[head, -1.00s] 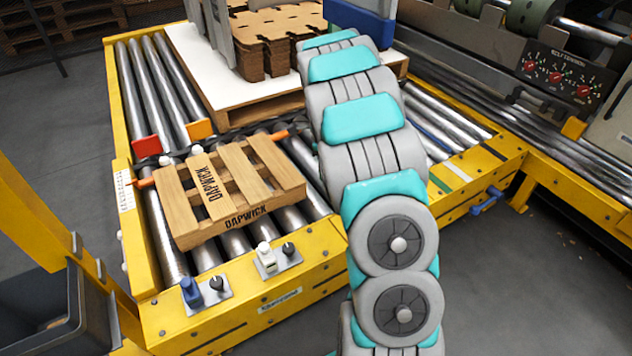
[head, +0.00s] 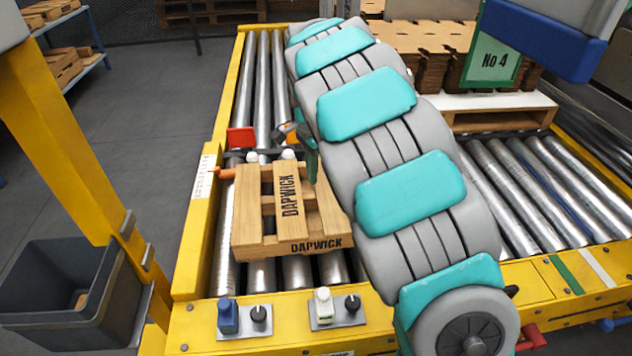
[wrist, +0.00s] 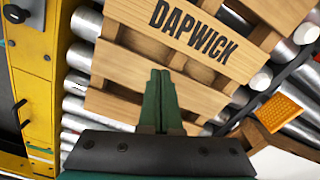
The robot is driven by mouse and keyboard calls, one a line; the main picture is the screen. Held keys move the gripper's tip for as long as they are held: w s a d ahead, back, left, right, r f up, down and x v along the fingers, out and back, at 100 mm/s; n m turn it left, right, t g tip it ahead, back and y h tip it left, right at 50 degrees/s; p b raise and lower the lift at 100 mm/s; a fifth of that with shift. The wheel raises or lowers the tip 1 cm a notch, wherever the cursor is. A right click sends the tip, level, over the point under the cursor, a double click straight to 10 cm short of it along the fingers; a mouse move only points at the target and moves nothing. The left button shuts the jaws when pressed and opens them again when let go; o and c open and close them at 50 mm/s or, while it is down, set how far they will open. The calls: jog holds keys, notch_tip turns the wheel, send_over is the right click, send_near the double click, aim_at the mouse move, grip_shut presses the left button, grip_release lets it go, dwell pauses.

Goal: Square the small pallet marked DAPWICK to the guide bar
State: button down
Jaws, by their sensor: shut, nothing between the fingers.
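The small wooden pallet marked DAPWICK (head: 322,246) lies on the rollers near the front left of the yellow conveyor. It looks slightly turned against the conveyor's front edge. The dark guide bar (head: 266,151), with white round knobs, crosses the rollers behind it. In the wrist view the pallet (wrist: 140,45) fills the upper middle and the guide bar (wrist: 290,71) runs diagonally at the right. My gripper (wrist: 161,74) is shut and empty, its green fingers over the pallet's slats. Whether they touch wood cannot be told. In the head view my arm hides the pallet's right rear.
A red tab (head: 240,138) stands at the bar's left. Behind is a white board (head: 490,101) on a larger pallet, with stacked brown blanks and a No 4 sign (head: 495,60). Knobs (head: 338,308) line the front frame. A grey bin (head: 55,285) stands at left.

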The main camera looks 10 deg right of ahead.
aim_at(318, 200)
notch_tip(318, 200, down, 9)
jog(key=shift+s+f+b, duration=0.1)
jog(key=shift+f+b, duration=0.1)
jog(key=shift+b, duration=0.4)
jog(key=shift+d+r, duration=0.1)
jog(key=shift+w+d+r+p, duration=0.1)
jog(key=shift+w+d+p, duration=0.15)
jog(key=shift+d+p, duration=0.35)
jog(key=shift+w+d, duration=0.1)
jog(key=shift+d, duration=0.05)
jog(key=shift+r+p, duration=0.5)
jog(key=shift+r, duration=3.3)
